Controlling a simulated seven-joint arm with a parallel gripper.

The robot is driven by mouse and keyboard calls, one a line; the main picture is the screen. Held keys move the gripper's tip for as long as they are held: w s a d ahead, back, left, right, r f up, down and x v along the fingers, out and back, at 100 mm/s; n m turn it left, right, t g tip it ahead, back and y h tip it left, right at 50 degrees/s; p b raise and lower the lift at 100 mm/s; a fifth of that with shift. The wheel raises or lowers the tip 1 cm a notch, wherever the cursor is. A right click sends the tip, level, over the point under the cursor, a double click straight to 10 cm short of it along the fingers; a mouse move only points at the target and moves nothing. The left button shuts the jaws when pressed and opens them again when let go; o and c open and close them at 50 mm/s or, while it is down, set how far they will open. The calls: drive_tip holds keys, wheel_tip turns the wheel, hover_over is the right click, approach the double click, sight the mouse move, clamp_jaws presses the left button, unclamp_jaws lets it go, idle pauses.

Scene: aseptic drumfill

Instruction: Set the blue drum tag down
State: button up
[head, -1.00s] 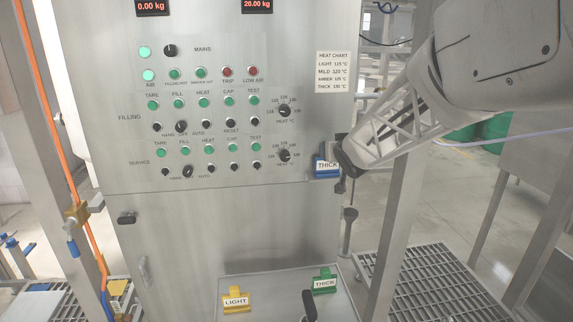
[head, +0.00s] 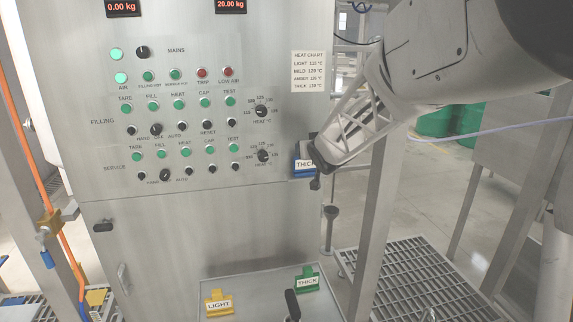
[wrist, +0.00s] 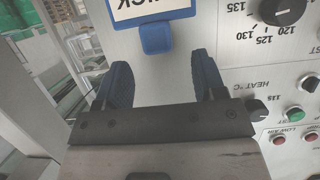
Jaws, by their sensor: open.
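The blue drum tag (head: 303,166), with a white THICK label, is at the right edge of the control cabinet on what looks like a small ledge. My gripper (head: 313,152) is right beside it at its right side and covers part of it in the head view. In the wrist view the blue tag (wrist: 156,38) is upside down, its blue knob just beyond and between the two blue fingertips. My gripper (wrist: 163,75) is open there, with clear gaps between its fingers and the knob. The ledge under the tag is mostly hidden.
The control panel (head: 190,110) with knobs and lamps is close on the left. A steel post (head: 378,200) stands to the right.

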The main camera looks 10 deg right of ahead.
hover_over(301, 168)
drive_tip(key=d, duration=0.2)
drive_tip(key=shift+w+a+f, duration=0.1)
drive_tip(key=shift+w+f, duration=0.05)
drive_tip(key=shift+f, duration=0.3)
drive_tip(key=shift+w+a+f, duration=0.1)
drive_tip(key=shift+w+f, duration=0.05)
drive_tip(key=shift+f, duration=0.25)
drive_tip(key=shift+c, duration=0.2)
clamp_jaws()
